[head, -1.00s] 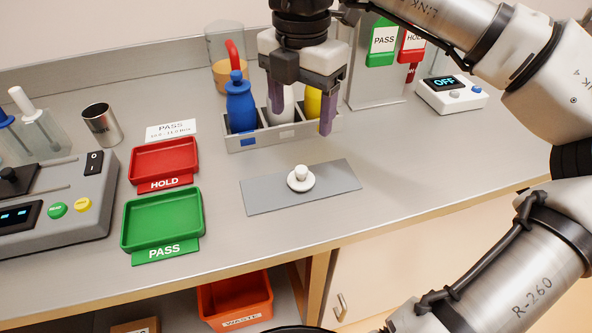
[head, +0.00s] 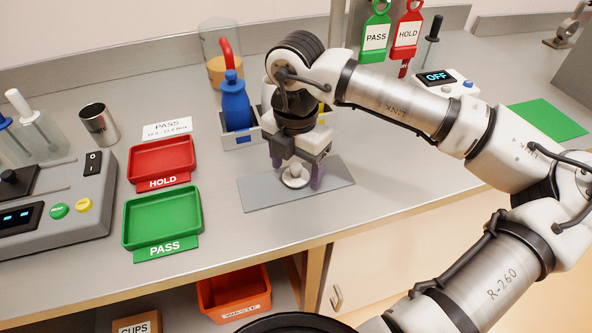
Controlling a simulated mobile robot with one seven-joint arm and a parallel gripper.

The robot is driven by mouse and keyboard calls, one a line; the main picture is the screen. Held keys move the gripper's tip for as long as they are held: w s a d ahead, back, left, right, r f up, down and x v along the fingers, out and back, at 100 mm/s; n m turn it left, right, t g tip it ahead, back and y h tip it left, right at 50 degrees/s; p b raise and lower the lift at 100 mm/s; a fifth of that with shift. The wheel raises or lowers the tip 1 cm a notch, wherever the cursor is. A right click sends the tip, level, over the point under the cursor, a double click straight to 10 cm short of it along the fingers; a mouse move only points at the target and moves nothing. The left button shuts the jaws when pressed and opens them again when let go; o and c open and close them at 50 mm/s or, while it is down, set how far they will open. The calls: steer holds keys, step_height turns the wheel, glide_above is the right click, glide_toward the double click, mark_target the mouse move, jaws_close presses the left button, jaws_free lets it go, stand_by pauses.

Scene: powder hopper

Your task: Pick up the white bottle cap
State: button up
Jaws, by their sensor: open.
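The white bottle cap (head: 295,178) lies on a grey mat (head: 258,195) on the bench, its wide disc down and its small knob up. My gripper (head: 298,176) is pointed down over it, with its purple fingers open. One finger is behind and left of the cap, the other is to its right. The fingers look low, close to the mat. I cannot tell whether either finger touches the cap.
A blue bottle (head: 236,103) stands in a grey rack (head: 240,139) behind; my arm hides most of the rack. A red tray (head: 162,159) and a green tray (head: 162,218) lie to the left. The bench to the right of the mat is clear.

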steer(key=shift+f, duration=0.1)
steer(key=shift+c, duration=0.4)
steer(key=c, duration=1)
steer(key=shift+r, duration=0.2)
